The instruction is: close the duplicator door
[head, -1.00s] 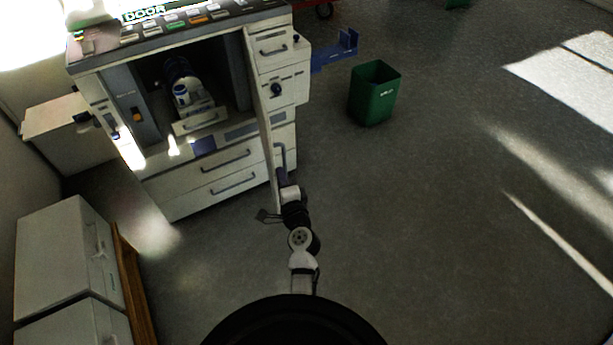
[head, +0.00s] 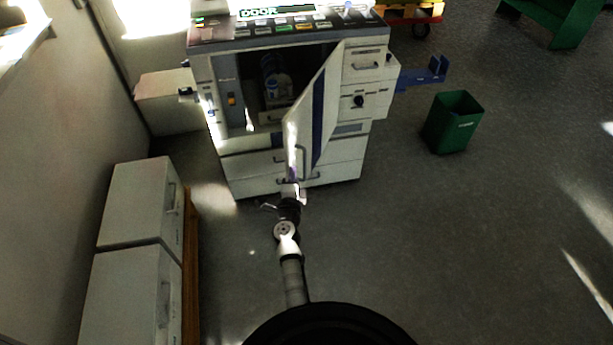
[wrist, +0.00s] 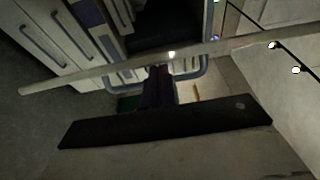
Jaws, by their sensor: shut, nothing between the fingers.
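The duplicator (head: 215,75) is a white machine with a dark open cavity at the upper middle of the head view. Its door (head: 318,110), pale with a dark blue stripe, hinges on the cavity's right side. The door stands partly open, angled out over the front and covering the cavity's right part. My gripper (head: 292,186) is shut and empty at the door's lower free edge, beside the door handle (head: 300,160). In the wrist view the dark fingers (wrist: 158,85) are close to the door's pale edge (wrist: 100,75) and grey-blue handle (wrist: 205,72). Contact is unclear.
Two white cabinets (head: 140,205) stand at the left by the wall, with a wooden board (head: 190,240) along them. A green bin (head: 453,122) stands right of the duplicator. A blue bracket (head: 425,78) juts from its right side. The floor (head: 450,240) at right is clear.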

